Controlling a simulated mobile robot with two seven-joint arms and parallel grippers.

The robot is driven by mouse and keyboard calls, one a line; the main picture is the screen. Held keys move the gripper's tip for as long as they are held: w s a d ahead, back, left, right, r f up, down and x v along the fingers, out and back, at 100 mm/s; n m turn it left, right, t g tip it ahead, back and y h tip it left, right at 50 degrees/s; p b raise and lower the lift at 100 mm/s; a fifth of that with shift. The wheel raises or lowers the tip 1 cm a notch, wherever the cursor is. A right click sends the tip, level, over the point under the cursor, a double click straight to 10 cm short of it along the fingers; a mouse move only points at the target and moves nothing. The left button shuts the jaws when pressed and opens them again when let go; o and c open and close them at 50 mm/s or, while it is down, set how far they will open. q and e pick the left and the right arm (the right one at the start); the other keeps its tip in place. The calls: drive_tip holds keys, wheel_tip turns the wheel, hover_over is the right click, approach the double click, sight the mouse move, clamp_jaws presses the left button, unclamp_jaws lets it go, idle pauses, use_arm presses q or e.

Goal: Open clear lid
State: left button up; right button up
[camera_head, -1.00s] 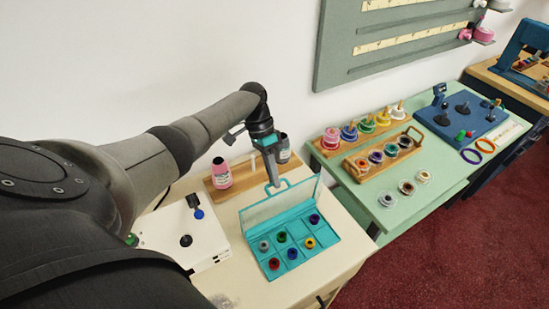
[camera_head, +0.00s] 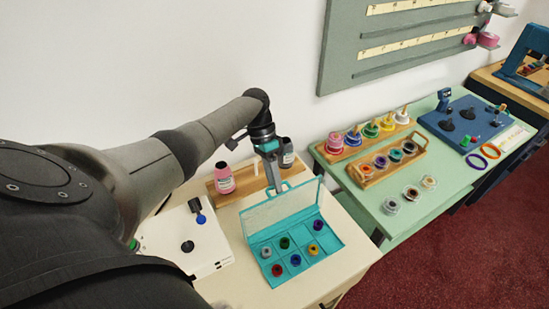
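The teal box (camera_head: 328,252) stands on the cream table, with several coloured spools in its compartments. Its clear lid (camera_head: 280,211), framed in teal, is raised on the back edge and stands roughly upright, so the compartments are uncovered. My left gripper (camera_head: 275,183) points down at the teal handle (camera_head: 292,187) on the lid's top edge, and its fingertips overlap the handle. The fingers show edge-on, so I cannot tell whether they are closed on it. My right gripper is not in view.
A wooden stand (camera_head: 242,180) with a pink bottle (camera_head: 224,178) stands behind the box. A white device (camera_head: 205,250) is close on the left. On the right, a green table (camera_head: 420,208) holds spool racks. The wall is close behind.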

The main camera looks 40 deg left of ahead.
use_arm(q)
drive_tip(key=shift+w+r, duration=0.1)
drive_tip(key=shift+r, duration=0.05)
drive_tip(key=b+v, duration=0.1)
drive_tip(key=v, duration=1.4)
drive_tip(key=shift+a+b, duration=0.1)
drive_tip(key=shift+b, duration=0.3)
